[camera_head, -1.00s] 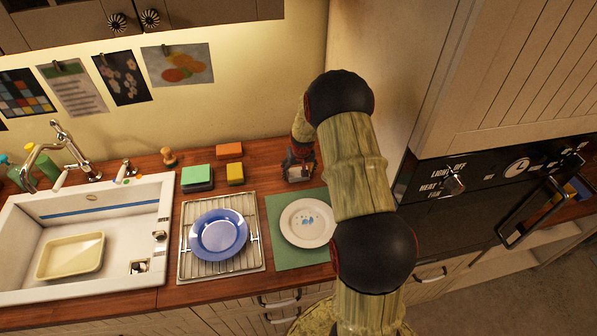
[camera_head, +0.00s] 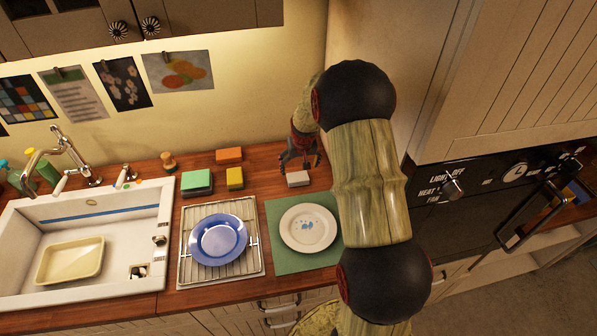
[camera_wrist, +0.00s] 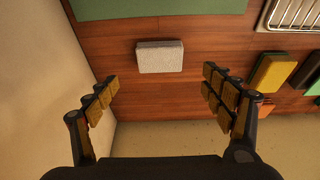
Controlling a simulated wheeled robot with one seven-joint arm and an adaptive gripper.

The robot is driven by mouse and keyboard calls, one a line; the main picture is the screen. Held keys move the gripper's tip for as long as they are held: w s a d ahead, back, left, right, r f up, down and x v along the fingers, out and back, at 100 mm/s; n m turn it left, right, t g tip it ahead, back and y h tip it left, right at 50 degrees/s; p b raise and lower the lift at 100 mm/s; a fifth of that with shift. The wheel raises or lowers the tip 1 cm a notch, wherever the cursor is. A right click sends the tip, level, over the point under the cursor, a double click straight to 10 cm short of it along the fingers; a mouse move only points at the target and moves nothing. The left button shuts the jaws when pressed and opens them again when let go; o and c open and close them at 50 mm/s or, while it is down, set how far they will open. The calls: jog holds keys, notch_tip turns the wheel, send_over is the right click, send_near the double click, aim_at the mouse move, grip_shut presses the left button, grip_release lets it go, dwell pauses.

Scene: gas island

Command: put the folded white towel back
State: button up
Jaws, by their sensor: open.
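The folded white towel (camera_head: 298,179) is a small whitish block lying flat on the wooden counter, just behind the green mat. It also shows in the wrist view (camera_wrist: 160,57), below the mat's edge and apart from other things. My gripper (camera_head: 299,163) is above and slightly behind the towel. In the wrist view my gripper (camera_wrist: 165,95) has its fingers spread wide and empty, with the towel beyond and between them, not touched.
The green mat (camera_head: 284,257) bears a white plate (camera_head: 308,227). A wire rack (camera_head: 197,266) with a blue plate (camera_head: 219,240) is left of it. Sponges (camera_head: 235,179) stand left of the gripper. The sink (camera_head: 125,275) is farther left. A wall is close on the right.

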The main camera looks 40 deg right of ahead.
jog(key=s+a+r+n+t, duration=0.1)
jog(key=s+a+r, duration=0.4)
jog(key=a+r, duration=0.45)
jog(key=s+a+r+n, duration=0.1)
jog(key=s+a+r, duration=0.3)
jog(key=a+r, duration=0.55)
jog(key=s+a+r+n, duration=0.1)
jog(key=s+a+r, duration=0.2)
jog(key=s, duration=0.4)
jog(key=s+a+r+n+t+y, duration=0.1)
jog(key=s+a+r, duration=0.1)
jog(key=s, duration=0.5)
jog(key=s+a+r+n, duration=0.1)
jog(key=s+a+r, duration=0.2)
jog(key=s, duration=0.3)
jog(key=shift+s+a+r+t, duration=0.3)
jog(key=shift+s+a, duration=0.1)
jog(key=shift+a, duration=0.45)
